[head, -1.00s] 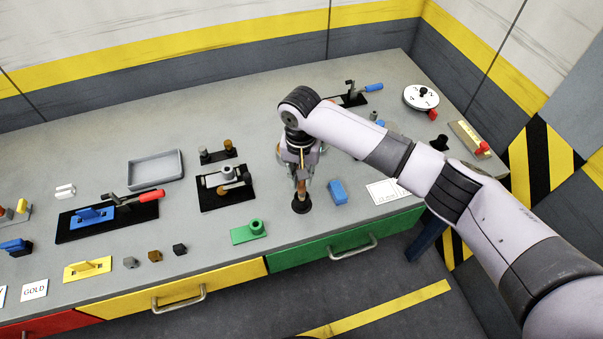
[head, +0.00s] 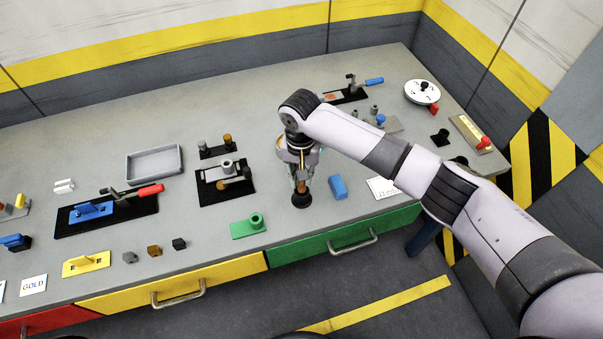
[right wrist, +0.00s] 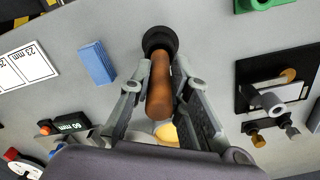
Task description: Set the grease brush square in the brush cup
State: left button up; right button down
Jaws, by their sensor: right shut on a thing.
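The grease brush shows its brown wooden handle (right wrist: 160,88) in the right wrist view, between the fingers of my right gripper (right wrist: 162,88), which is shut on it. The handle's far end meets the round black brush cup (right wrist: 147,38); whether it is seated down inside or only at the mouth I cannot tell. In the head view my right gripper (head: 301,183) points down just above the black cup (head: 301,201) near the bench's front edge. The fingers hide most of the brush there, and it looks about upright. My left gripper is out of view.
A blue block (head: 338,187) stands close to the right of the cup. A green holder (head: 249,227) is at front left, and a black plate fixture (head: 240,198) lies farther left. A white card (head: 381,188) lies beyond the blue block.

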jog(key=shift+f, duration=0.15)
jog(key=c, duration=1.4)
grip_release()
notch_tip(320, 180, up, 12)
jog(key=shift+a+r, duration=0.1)
